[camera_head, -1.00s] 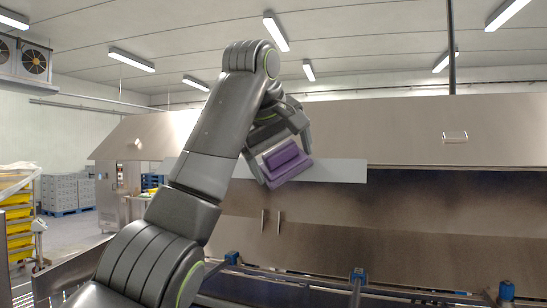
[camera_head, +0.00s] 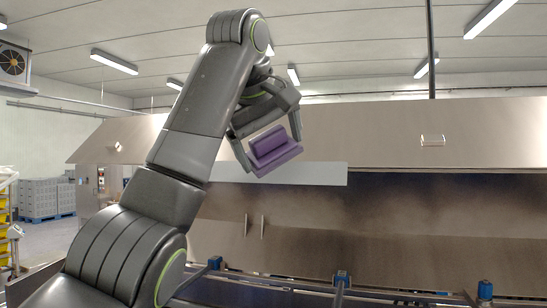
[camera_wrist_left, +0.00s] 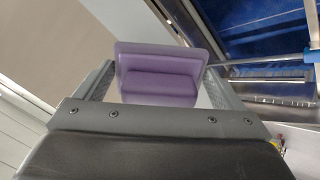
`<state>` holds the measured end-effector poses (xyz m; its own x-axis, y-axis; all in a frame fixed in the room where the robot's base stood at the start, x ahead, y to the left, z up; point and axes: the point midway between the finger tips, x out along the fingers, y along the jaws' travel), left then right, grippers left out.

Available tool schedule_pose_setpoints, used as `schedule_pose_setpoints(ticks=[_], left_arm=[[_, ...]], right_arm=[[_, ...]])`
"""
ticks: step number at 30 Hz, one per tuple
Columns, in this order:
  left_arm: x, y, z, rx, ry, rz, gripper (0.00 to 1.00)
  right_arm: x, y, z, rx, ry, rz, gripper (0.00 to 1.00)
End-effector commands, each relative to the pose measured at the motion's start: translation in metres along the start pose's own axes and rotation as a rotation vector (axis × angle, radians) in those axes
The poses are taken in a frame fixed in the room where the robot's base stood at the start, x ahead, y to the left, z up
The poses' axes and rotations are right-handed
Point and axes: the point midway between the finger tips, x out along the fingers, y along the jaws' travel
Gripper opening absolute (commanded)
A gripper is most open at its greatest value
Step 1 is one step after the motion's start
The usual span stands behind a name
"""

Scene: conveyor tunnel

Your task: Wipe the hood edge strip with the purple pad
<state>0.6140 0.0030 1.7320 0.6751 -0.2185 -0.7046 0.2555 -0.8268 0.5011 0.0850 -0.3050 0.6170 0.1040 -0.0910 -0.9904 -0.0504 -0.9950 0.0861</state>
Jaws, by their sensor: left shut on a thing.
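My left gripper (camera_head: 268,148) is shut on the purple pad (camera_head: 276,154). The pad also shows between the fingers in the left wrist view (camera_wrist_left: 160,80). It is tilted in the head view. The hood edge strip (camera_head: 310,173) is a pale, flat band along the lower edge of the steel hood (camera_head: 370,135). The pad overlaps the strip's upper part in the head view; I cannot tell whether they touch. The strip's left end is hidden behind my left arm and gripper. My right gripper is not in view.
Below the hood is the open tunnel with a steel panel with two small handles (camera_head: 247,225). Blue-capped rail brackets (camera_head: 341,279) line the conveyor at the front. Grey stacked crates (camera_head: 40,198) stand far left. A handle (camera_head: 432,140) sits on the hood at right.

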Motion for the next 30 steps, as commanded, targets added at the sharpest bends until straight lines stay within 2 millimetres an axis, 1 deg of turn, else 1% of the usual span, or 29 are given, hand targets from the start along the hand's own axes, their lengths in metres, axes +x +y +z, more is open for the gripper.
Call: schedule_pose_setpoints(ticks=[1, 6, 17, 25, 30], left_arm=[[-0.005, -0.001, 0.001, 0.0, 0.002, 0.002, 0.63], [-0.017, -0.001, 0.0, 0.0, 0.0, 0.001, 0.63], [-0.02, -0.001, 0.0, 0.0, 0.0, 0.0, 0.63], [-0.041, -0.001, 0.001, 0.0, 0.001, 0.0, 0.63], [-0.048, -0.001, 0.0, 0.0, -0.001, 0.0, 0.63]], right_arm=[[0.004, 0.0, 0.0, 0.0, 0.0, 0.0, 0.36], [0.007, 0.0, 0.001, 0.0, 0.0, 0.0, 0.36], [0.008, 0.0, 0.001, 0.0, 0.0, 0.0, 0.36], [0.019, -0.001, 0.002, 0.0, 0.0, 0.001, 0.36], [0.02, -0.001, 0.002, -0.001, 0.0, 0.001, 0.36]])
